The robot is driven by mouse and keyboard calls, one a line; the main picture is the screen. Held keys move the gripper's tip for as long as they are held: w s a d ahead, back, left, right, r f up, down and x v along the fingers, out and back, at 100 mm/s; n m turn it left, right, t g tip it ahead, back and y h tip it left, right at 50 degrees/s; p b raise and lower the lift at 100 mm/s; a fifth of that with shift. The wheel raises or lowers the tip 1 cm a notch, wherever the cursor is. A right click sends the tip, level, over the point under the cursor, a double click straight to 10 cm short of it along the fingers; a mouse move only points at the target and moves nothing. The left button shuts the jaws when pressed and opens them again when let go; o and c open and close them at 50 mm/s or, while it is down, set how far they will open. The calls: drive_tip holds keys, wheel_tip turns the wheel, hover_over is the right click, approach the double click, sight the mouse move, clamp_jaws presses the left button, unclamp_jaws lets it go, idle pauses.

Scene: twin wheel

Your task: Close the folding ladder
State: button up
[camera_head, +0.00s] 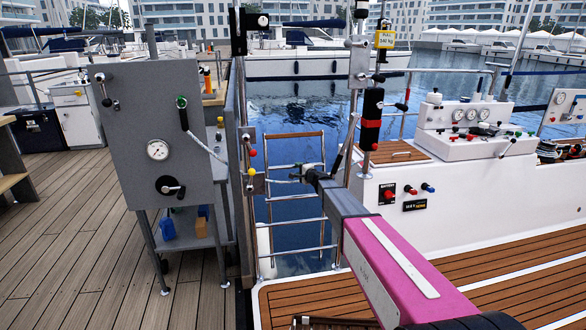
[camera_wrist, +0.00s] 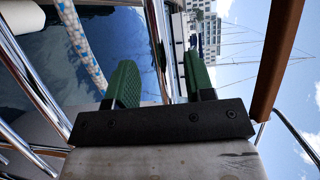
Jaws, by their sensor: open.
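The folding ladder (camera_head: 297,222) has steel rails and rungs and a wooden top bar (camera_head: 293,135). It stands opened out in the gap between the dock and the boat deck, against the water. My gripper (camera_head: 298,175) reaches across the ladder's upper middle. In the wrist view my open gripper (camera_wrist: 161,82) has two green finger pads apart, with a steel tube (camera_wrist: 155,35) running up between them. I cannot tell whether either pad touches the tube. A wooden bar (camera_wrist: 277,60) is at the right there, probably part of the ladder.
A grey gauge panel (camera_head: 150,120) stands left of the gap. The white boat console (camera_head: 470,130) and a post with a black and red sleeve (camera_head: 371,120) are on the right. A blue-white rope (camera_wrist: 82,42) hangs near my fingers. Dock planks (camera_head: 80,240) are clear at front left.

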drive_tip(key=x, duration=0.5)
drive_tip(key=shift+w+a, duration=0.15)
clamp_jaws()
drive_tip(key=shift+s+d+r, duration=0.1)
drive_tip(key=shift+s+d, duration=0.15)
drive_tip(key=shift+s, duration=0.55)
drive_tip(key=shift+s+d+r, duration=0.1)
drive_tip(key=shift+s+d, duration=0.1)
drive_tip(key=shift+s, duration=0.65)
drive_tip(key=shift+s+d+r, duration=0.15)
drive_tip(key=shift+s+d, duration=0.1)
drive_tip(key=shift+s, duration=0.55)
unclamp_jaws()
drive_tip(key=shift+w, duration=0.1)
approach(294, 167)
drive_tip(key=s, duration=0.3)
drive_tip(key=s+d, duration=0.1)
drive_tip(key=shift+s+d+r, duration=0.15)
drive_tip(key=shift+r, duration=0.15)
